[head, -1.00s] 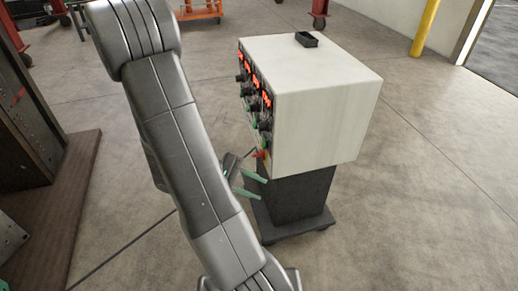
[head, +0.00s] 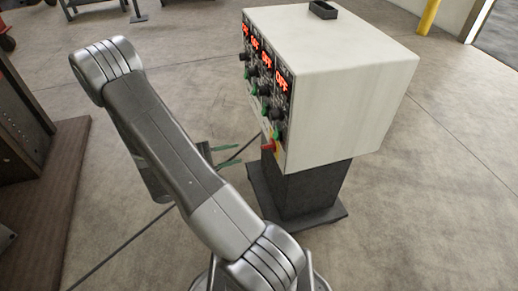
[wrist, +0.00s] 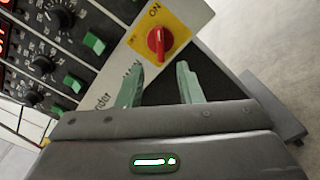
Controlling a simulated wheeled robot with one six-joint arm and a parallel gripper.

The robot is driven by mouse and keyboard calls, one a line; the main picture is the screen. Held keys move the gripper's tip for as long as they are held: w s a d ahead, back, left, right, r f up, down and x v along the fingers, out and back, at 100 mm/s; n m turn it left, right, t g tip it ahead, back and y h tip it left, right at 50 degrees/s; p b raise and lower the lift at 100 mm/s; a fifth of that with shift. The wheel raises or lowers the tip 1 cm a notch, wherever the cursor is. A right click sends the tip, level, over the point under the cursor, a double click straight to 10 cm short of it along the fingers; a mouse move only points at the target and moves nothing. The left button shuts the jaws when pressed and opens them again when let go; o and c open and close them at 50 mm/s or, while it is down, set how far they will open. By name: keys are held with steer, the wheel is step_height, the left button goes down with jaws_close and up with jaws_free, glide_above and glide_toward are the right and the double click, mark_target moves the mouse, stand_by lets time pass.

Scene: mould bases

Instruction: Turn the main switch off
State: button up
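The main switch is a red rotary knob (wrist: 157,41) on a yellow plate (wrist: 176,27) at the lower corner of the control cabinet's front panel. The wrist view shows "ON" beside the knob, and its handle lies roughly in line with that word. In the head view the red knob (head: 268,146) sits low on the cabinet (head: 340,90). My gripper (wrist: 158,88) is open and empty, with two pale green fingers apart. In the wrist view the knob appears beyond the fingertips, between them. In the head view my gripper (head: 232,156) is left of the panel, with a visible gap.
Green rocker switches (wrist: 94,43) and black dials (wrist: 60,17) fill the panel beside the main switch. Red displays (head: 282,81) are lit, the nearest reading "OFF". A small black tray (head: 323,10) lies on top. A dark machine (head: 25,110) stands left. Floor between is clear, crossed by a cable.

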mark_target(262, 148)
steer(key=b+x, duration=0.1)
steer(key=x, duration=0.7)
steer(key=shift+w+d, duration=0.1)
steer(key=shift+d, duration=0.3)
steer(key=shift+c, duration=0.4)
jaws_close()
